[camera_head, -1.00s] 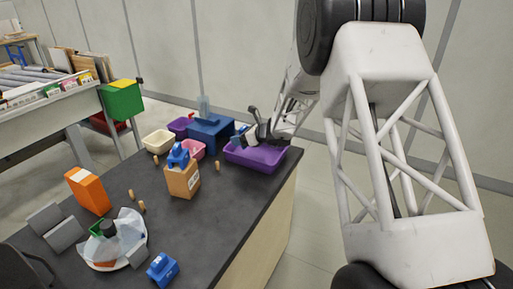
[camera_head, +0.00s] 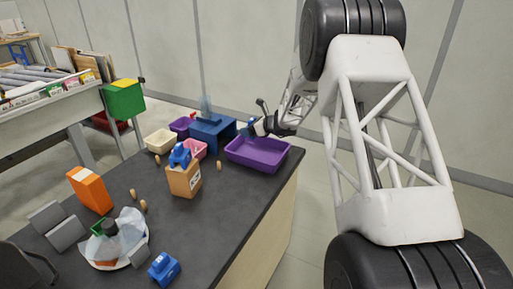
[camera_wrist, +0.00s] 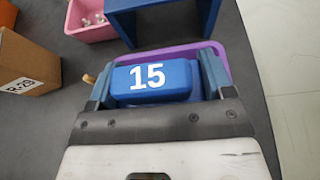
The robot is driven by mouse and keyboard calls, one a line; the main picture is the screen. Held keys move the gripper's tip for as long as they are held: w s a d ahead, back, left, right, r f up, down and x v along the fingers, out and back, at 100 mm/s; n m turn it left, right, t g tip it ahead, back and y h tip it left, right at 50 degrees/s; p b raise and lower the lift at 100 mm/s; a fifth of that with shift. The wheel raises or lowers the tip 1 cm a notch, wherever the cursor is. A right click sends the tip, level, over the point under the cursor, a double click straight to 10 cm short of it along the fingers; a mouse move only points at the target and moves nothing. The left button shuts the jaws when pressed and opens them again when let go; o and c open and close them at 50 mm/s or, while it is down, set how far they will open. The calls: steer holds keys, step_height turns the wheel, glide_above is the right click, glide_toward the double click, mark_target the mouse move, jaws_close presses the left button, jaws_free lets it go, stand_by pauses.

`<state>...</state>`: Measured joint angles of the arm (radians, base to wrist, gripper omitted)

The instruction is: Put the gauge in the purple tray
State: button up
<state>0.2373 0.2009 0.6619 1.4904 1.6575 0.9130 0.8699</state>
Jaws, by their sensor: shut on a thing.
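My gripper (camera_wrist: 157,82) is shut on a blue block marked 15 (camera_wrist: 148,78), which I take to be the gauge. Its numbered face shows in the wrist view, with a finger on either side. The large purple tray (camera_head: 262,160) stands near the right end of the dark table. In the head view my gripper (camera_head: 256,126) is above the tray's back edge. In the wrist view the tray's rim (camera_wrist: 222,57) shows behind the block, and the block and gripper hide most of the tray.
A blue stand (camera_head: 212,131), a pink bin (camera_head: 198,149), a cream bin (camera_head: 159,141) and a small purple bin (camera_head: 180,124) are left of the tray. A cardboard box (camera_head: 184,180) stands nearer. Another blue block (camera_head: 163,268) lies at the front.

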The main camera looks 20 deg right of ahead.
glide_above(250, 153)
steer(key=shift+s+f, duration=0.15)
steer(key=shift+f, duration=2.9)
steer(key=shift+f, duration=1.85)
steer(key=shift+f, duration=0.2)
steer(key=o, duration=1)
steer(key=shift+r, duration=0.1)
